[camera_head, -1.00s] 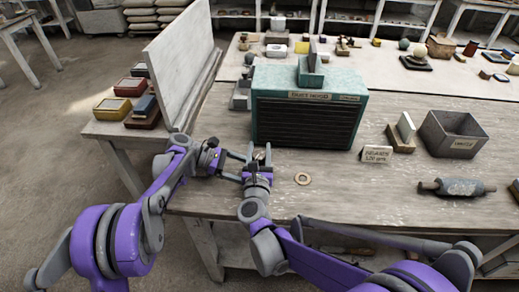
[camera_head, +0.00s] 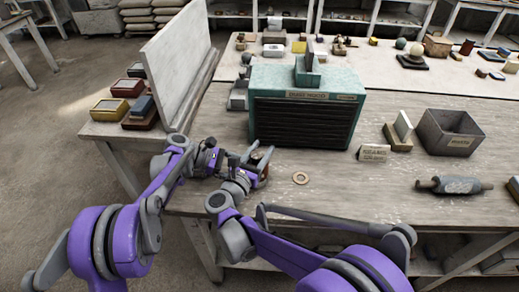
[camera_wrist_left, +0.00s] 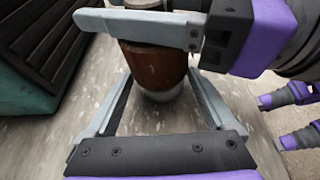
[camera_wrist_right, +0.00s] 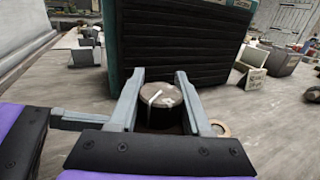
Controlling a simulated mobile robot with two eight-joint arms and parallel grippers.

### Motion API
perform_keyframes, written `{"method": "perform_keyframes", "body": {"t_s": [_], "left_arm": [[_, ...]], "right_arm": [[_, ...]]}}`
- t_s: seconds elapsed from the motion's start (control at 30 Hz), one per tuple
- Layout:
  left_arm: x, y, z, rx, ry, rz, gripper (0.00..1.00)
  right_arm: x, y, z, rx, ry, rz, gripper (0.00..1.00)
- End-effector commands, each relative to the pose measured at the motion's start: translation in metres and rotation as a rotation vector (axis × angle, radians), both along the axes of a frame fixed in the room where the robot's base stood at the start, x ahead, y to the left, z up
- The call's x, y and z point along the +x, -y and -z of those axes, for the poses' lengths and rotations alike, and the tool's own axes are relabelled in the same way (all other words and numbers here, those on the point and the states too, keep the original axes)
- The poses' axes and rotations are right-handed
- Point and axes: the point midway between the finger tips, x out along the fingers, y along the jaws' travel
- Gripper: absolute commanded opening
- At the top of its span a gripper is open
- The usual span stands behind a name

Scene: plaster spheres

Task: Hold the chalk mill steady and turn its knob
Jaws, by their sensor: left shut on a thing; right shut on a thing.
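The chalk mill (camera_wrist_left: 153,68) shows in the left wrist view as a reddish-brown, upright body with a paler base. My left gripper (camera_wrist_left: 155,85) has its fingers on either side of this body, shut on it. The right fingers cross above the body in the left wrist view.
A teal slatted cabinet (camera_head: 305,108) stands just behind the mill. A wooden ring (camera_head: 300,178) lies to its right. Further right are a small sign (camera_head: 374,153), a grey bin (camera_head: 452,132) and a roller (camera_head: 455,185). An upright pale board (camera_head: 178,62) stands at left.

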Motion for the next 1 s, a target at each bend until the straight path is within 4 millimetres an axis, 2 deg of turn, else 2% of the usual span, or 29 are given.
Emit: {"method": "perform_keyframes", "body": {"t_s": [0.3,0.77,0.8,0.93,1.0], "left_arm": [[-0.0011,0.0,0.0004,0.001,0.001,0.004,0.4],[-0.0011,-0.0001,0.0004,0.001,0.001,0.004,0.4],[-0.0011,-0.0001,0.0004,0.001,0.001,0.004,0.4],[-0.0009,0.0,0.0003,0.001,0.001,0.004,0.4],[-0.0008,0.0,0.0002,0.001,0.0,0.002,0.4]], "right_arm": [[-0.0009,0.0032,-0.0005,-0.007,0.001,0.114,0.0],[-0.0015,0.0036,-0.0007,-0.006,0.001,0.128,0.0],[-0.0015,0.0036,-0.0007,-0.006,0.001,0.128,0.52],[-0.0016,0.0036,-0.0006,-0.006,0.001,0.128,0.76],[-0.0017,0.0035,-0.0005,-0.006,0.001,0.128,0.8]]}}
